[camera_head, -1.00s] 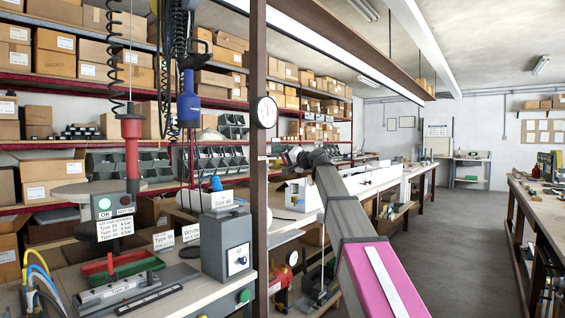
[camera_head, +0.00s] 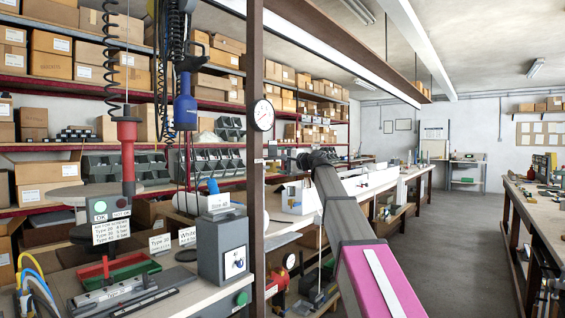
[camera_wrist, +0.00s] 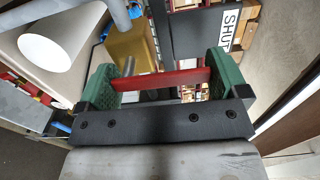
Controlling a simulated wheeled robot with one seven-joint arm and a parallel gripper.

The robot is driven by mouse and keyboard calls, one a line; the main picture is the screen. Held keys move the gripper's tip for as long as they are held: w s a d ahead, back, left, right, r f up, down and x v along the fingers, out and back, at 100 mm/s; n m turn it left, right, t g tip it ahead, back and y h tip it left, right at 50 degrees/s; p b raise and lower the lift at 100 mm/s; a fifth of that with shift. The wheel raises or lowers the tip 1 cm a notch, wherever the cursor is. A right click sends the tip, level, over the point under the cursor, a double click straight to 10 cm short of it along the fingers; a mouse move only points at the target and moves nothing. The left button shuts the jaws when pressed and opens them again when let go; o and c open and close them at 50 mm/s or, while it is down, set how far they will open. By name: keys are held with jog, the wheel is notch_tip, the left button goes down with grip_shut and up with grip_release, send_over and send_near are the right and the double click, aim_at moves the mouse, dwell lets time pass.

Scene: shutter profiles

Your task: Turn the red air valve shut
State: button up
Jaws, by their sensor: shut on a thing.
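The red valve handle (camera_wrist: 160,80) shows in the wrist view as a straight red bar running across between the green pads of my gripper (camera_wrist: 159,78). The jaws are shut on it, with one pad at each end of the bar. A sign reading "SHUT" (camera_wrist: 229,30) is at the upper right of the wrist view, beyond the right pad. In the head view my arm reaches forward along the bench, and I cannot make out the gripper or the handle.
A pale cylinder (camera_wrist: 57,38) is close to the left pad in the wrist view. In the head view a dark post (camera_head: 258,190) stands left of my arm. The workbench (camera_head: 196,282) with tools and a grey box (camera_head: 223,247) is at the left. The aisle floor (camera_head: 447,225) is clear.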

dwell(0.3)
jog(key=o, duration=0.9)
jog(key=shift+o, duration=0.2)
jog(key=shift+d, duration=0.1)
jog(key=v, duration=1)
jog(key=shift+s+d, duration=0.25)
jog(key=shift+d, duration=0.05)
jog(key=s+d+f+n+g+h, duration=0.1)
jog(key=s+f+h, duration=0.1)
jog(key=f, duration=1.1)
jog(key=s+d+f+n+g+h, duration=0.1)
jog(key=s+f+g+h, duration=0.15)
jog(key=f, duration=1.05)
jog(key=s+d+f+n+g+h, duration=0.1)
jog(key=s+f+h, duration=0.15)
jog(key=f, duration=1.05)
jog(key=s+d+f+n+g+h, duration=0.2)
jog(key=s+d+f+g+h, duration=0.1)
jog(key=s+f, duration=0.8)
jog(key=s+d+f+n+g+h, duration=0.2)
jog(key=s+d+f, duration=0.4)
jog(key=s+f, duration=0.6)
notch_tip(320, 180, down, 6)
jog(key=shift+s+d+r+n+g+h, duration=0.1)
jog(key=shift+s+d+n+g+h, duration=0.2)
jog(key=shift+g+h, duration=0.65)
